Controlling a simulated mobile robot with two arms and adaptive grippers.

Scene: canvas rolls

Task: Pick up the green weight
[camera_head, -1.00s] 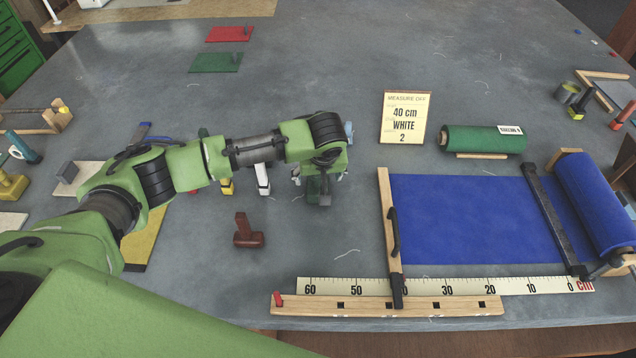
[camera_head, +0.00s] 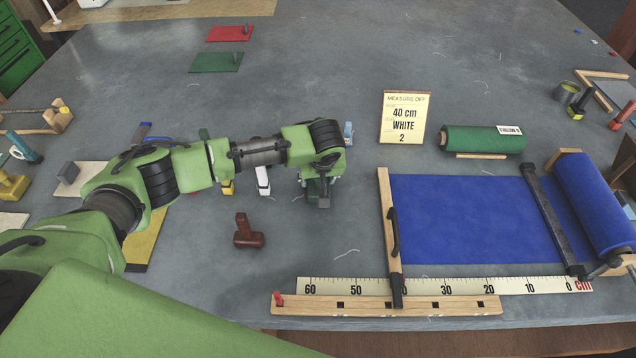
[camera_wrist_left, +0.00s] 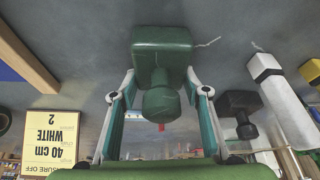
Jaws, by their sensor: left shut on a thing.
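The green weight (camera_head: 313,190) is a dark green block with a rounded grip, partly hidden under my left wrist in the head view. In the left wrist view the block of the green weight (camera_wrist_left: 162,46) and its round grip show clearly. My left gripper (camera_head: 317,178) is shut on the grip, with one finger on each side, as the left wrist view (camera_wrist_left: 160,103) also shows. I cannot tell whether the block touches the table. My right gripper is not in view.
A dark red weight (camera_head: 248,233) stands in front, and a white weight (camera_head: 263,180) and a yellow one (camera_head: 228,187) stand left of the gripper. To the right are an order card (camera_head: 404,118), blue canvas (camera_head: 470,220) and a green roll (camera_head: 482,139).

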